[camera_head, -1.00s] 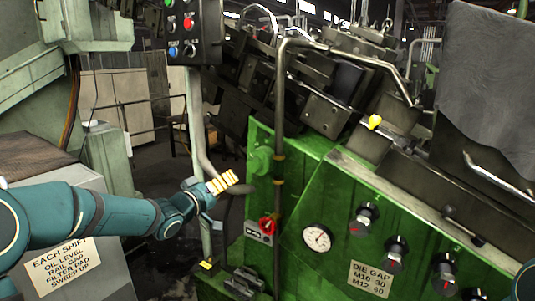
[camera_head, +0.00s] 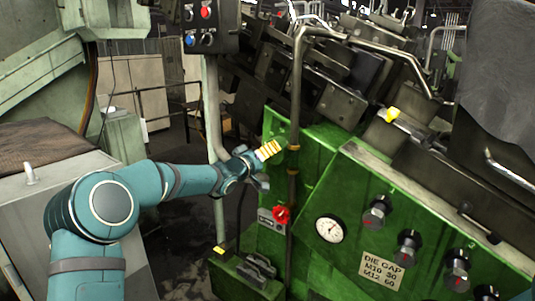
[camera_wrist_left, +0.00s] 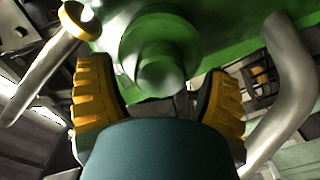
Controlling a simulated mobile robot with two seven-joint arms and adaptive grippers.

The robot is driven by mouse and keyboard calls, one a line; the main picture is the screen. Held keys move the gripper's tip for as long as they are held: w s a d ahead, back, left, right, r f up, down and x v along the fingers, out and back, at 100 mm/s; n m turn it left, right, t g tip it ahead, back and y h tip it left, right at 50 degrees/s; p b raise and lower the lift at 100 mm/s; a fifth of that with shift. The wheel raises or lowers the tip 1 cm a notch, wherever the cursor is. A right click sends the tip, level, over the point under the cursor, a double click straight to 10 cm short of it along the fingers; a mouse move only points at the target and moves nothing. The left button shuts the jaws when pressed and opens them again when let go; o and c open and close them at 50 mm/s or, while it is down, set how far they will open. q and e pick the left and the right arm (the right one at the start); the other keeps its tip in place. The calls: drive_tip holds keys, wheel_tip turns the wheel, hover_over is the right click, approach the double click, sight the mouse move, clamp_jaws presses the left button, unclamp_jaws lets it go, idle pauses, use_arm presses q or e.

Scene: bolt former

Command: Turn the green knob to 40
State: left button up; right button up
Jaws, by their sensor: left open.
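The green round knob (camera_wrist_left: 160,62) shows in the left wrist view on the green machine, a wide disc with a smaller round boss in front. My left gripper (camera_head: 268,150) is at the upper left end of the machine in the head view and largely hides the knob there. In the left wrist view, its yellow ribbed fingers (camera_wrist_left: 160,98) are spread apart, one on each side below the boss. I cannot tell whether they touch it. No scale reading for the knob is legible. My right gripper is not in view.
A bent pipe (camera_head: 293,110) runs upright close beside my left gripper. The machine front (camera_head: 335,265) carries a red knob (camera_head: 281,215), a round gauge (camera_head: 330,229), several dark knobs (camera_head: 377,212) and a DIE GAP sign (camera_head: 382,271). A control box (camera_head: 208,25) on a post stands left.

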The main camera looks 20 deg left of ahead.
use_arm(q)
drive_tip(key=shift+w+d, duration=0.1)
drive_tip(key=shift+w, duration=0.2)
drive_tip(key=shift+c, duration=0.3)
drive_tip(key=c, duration=1.1)
